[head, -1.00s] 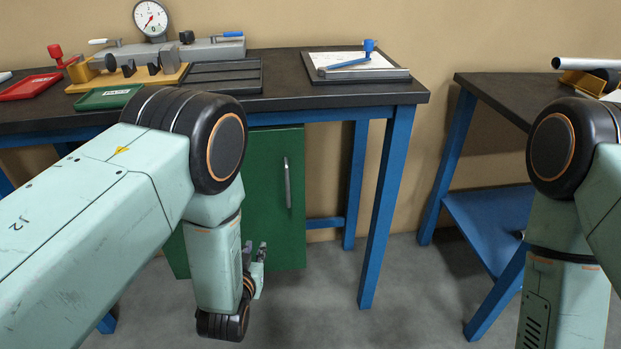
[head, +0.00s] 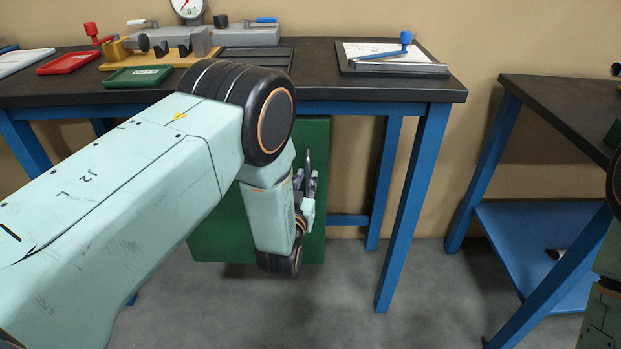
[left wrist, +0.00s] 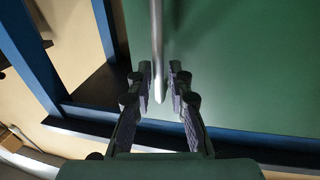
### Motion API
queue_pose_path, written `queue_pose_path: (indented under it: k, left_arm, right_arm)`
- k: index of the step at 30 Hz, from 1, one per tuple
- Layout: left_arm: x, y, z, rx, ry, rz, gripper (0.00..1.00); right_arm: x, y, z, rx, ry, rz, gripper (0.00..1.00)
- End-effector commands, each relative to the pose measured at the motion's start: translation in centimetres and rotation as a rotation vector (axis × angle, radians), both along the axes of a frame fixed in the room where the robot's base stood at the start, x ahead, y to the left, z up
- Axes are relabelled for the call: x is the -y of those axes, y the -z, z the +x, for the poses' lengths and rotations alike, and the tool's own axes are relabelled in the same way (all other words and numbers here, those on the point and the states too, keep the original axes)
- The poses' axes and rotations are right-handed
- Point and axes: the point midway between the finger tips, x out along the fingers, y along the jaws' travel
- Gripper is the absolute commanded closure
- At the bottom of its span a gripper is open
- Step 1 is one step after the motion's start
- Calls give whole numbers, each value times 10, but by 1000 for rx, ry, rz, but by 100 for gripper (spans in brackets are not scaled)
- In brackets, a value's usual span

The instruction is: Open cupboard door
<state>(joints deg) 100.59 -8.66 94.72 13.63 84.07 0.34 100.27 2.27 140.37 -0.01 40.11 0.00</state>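The green cupboard door (head: 222,222) hangs under the workbench, partly hidden behind my left arm, and looks shut. Its upright metal handle (head: 308,160) is near the door's right side. My left gripper (head: 307,183) is at the handle's height, overlapping its lower part. In the left wrist view the handle (left wrist: 157,45) runs down between the two fingers of the gripper (left wrist: 159,76), with gaps on both sides. The fingers are open, and the green door (left wrist: 240,60) lies behind them. My right gripper is out of view.
The workbench (head: 440,95) carries trays, a dial gauge fixture and a clipboard. Its blue leg (head: 412,205) stands right of the cupboard. A second bench (head: 560,105) with a blue shelf is at the right. Grey floor between them is clear.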

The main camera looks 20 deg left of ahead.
Motion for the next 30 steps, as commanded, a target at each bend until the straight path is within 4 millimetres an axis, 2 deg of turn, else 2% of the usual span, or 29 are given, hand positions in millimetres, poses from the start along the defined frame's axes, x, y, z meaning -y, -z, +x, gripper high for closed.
queue_pose_path:
  k: [6,15,22,30]
  left_arm:
    - [1,0,21,0,3,1,81]
    - [4,0,24,0,4,1,81]
    - [4,0,24,-1,4,1,100]
    - [3,0,24,-2,4,1,100]
  right_arm:
    - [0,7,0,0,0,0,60]
    - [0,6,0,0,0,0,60]
    - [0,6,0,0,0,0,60]
    - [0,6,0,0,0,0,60]
